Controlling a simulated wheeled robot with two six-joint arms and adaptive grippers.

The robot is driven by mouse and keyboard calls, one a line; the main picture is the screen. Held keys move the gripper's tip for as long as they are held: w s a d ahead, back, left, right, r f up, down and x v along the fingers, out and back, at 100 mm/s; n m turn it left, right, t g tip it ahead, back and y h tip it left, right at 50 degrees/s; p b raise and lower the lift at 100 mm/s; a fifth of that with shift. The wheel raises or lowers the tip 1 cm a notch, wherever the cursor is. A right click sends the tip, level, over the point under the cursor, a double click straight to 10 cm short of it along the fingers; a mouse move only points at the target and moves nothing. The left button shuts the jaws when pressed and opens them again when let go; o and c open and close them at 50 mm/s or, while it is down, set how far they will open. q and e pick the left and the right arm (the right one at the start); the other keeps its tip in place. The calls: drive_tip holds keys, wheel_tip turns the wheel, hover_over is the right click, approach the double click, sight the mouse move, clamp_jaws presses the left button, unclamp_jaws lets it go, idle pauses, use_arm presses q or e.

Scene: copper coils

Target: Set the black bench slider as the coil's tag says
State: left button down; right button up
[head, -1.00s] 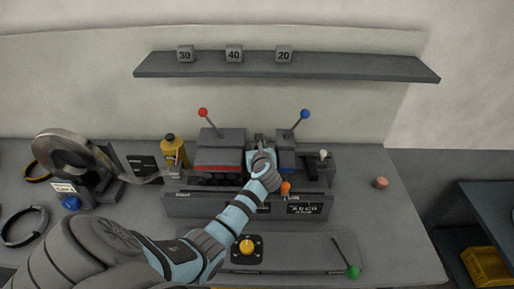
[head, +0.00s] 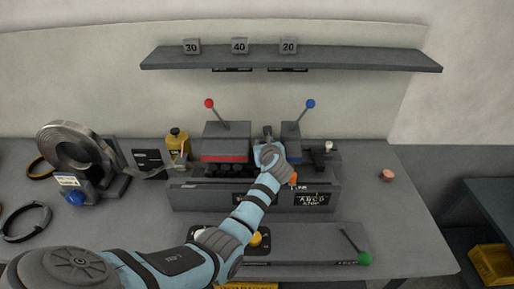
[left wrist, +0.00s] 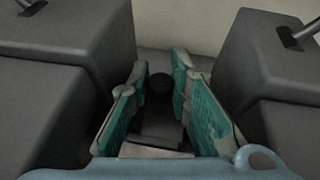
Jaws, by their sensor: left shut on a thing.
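My left gripper (head: 268,148) reaches in between the red-striped block and the blue-striped block of the bench machine. In the left wrist view its teal fingers (left wrist: 158,92) are closed in on a dark round knob (left wrist: 160,84) above a dark strip. I cannot tell for sure whether this knob is the black bench slider. The grey metal coil (head: 80,146) stands on the left of the bench, its strip running toward the machine. Its white tag (head: 69,181) hangs at its lower front, with print too small to read. My right gripper is not in view.
The machine has a red-ball lever (head: 209,103), a blue-ball lever (head: 310,103) and an ABCD plate (head: 311,199). A yellow bottle (head: 178,143) stands left of it. A panel in front has a yellow button and a green-ball lever (head: 364,258). The bench's right end is mostly clear.

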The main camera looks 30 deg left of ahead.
use_arm(q)
drive_tip(key=c, duration=1.8)
unclamp_jaws()
drive_tip(key=shift+w+a+f, duration=0.1)
drive_tip(key=shift+w+f, duration=0.1)
drive_tip(key=shift+f, duration=0.1)
drive_tip(key=shift+o, duration=0.2)
drive_tip(key=shift+s+r, duration=0.15)
drive_tip(key=shift+s, duration=0.05)
drive_tip(key=v, duration=0.7)
drive_tip(key=shift+s, duration=0.2)
